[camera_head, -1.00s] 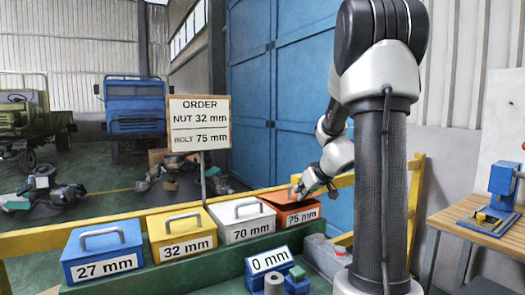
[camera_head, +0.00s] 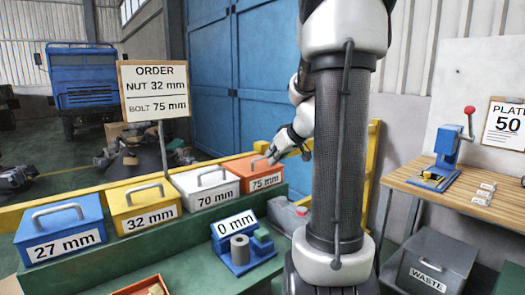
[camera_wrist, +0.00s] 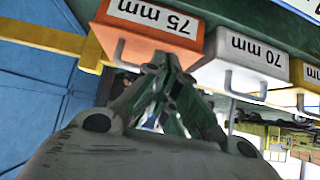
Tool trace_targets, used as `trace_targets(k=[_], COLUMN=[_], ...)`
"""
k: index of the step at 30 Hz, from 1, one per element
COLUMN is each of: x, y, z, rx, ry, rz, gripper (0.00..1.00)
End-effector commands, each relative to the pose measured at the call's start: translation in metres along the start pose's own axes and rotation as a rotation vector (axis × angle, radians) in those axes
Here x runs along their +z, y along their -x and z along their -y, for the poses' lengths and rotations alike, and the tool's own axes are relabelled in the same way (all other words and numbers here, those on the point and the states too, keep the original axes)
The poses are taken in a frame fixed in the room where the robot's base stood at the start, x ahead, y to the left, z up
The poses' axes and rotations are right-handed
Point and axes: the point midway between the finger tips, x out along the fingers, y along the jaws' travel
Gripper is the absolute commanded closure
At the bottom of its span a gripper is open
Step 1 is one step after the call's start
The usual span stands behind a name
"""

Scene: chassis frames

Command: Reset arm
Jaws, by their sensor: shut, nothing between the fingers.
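My gripper (camera_head: 269,159) is shut and empty at the back edge of the orange 75 mm box (camera_head: 262,181); the exact gap is hard to tell. In the wrist view my fingers (camera_wrist: 163,62) come together in front of the orange box (camera_wrist: 150,32), which appears upside down with its handle beside the fingers. My arm is bent, reaching out behind my upright column link in the head view. The box lid looks closed.
White 70 mm (camera_head: 212,196), yellow 32 mm (camera_head: 143,209) and blue 27 mm (camera_head: 61,238) boxes line the green bench. A sign (camera_head: 154,90) stands behind. A blue gauge (camera_head: 244,250) is in front. A wooden table (camera_head: 470,205) and waste bin (camera_head: 436,265) stand right.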

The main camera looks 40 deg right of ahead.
Motion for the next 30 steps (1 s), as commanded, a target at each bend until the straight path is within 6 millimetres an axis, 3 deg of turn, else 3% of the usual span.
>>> trace_targets(k=[3, 9, 17, 22, 26, 30], x=[0.021, 0.04, 0.042, 0.045, 0.084, 0.123], y=[0.011, 0.019, 0.02, 0.021, 0.03, 0.066], z=[-0.001, -0.001, -0.001, 0.004, 0.019, 0.057], rx=[0.003, 0.002, 0.001, -0.022, -0.068, -0.066], ry=[-0.003, -0.001, -0.006, -0.183, -0.413, -0.563], rz=[0.0, 0.0, -0.001, 0.016, 0.156, 0.359], gripper=[1.0, 1.0, 1.0, 1.0, 1.0, 1.0])
